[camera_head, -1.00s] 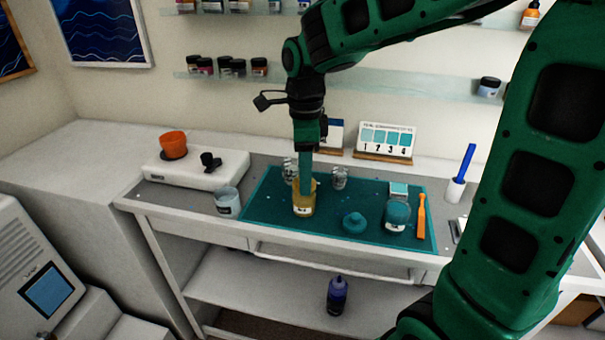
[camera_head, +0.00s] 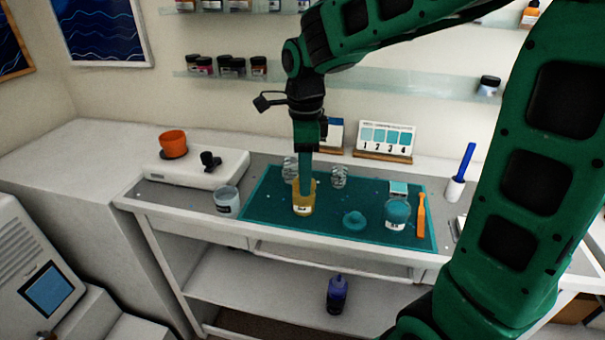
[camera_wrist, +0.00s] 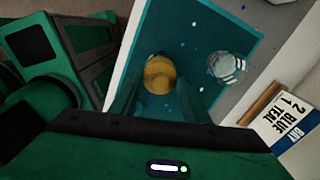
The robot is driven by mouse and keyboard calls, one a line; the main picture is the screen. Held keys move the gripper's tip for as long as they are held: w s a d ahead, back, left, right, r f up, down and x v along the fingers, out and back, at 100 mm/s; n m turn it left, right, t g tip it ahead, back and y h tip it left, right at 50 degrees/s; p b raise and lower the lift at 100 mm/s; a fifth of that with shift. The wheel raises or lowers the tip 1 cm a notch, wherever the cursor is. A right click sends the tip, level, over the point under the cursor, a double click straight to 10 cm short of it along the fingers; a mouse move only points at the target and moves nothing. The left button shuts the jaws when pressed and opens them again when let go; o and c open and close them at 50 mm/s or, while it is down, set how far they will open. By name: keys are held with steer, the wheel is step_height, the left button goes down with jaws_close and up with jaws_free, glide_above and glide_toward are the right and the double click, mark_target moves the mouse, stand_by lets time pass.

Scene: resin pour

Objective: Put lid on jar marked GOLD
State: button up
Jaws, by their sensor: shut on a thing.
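A yellow jar (camera_head: 303,206) with a white label stands on the teal mat (camera_head: 270,212); the label is too small to read surely. My gripper (camera_head: 305,192) points straight down at the jar's top. In the wrist view the round yellow top (camera_wrist: 160,74) lies between my gripper's fingers (camera_wrist: 160,92). My gripper is shut on this yellow thing; whether it grips the jar or a lid on it, I cannot tell. A low round teal piece (camera_head: 355,222) lies on the mat to the right; I cannot tell whether it is a lid.
A labelled teal jar (camera_head: 397,214) and an orange tool (camera_head: 421,216) are on the right. A grey-blue cup (camera_head: 227,201) stands left, and clear cups (camera_head: 339,176) behind. A numbered card (camera_head: 386,139) stands at the back. The mat's front middle is clear.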

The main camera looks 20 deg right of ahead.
steer(key=o, duration=1.6)
steer(key=shift+c, duration=0.2)
steer(key=shift+r, duration=3.5)
jaws_close()
steer(key=shift+f, duration=2.55)
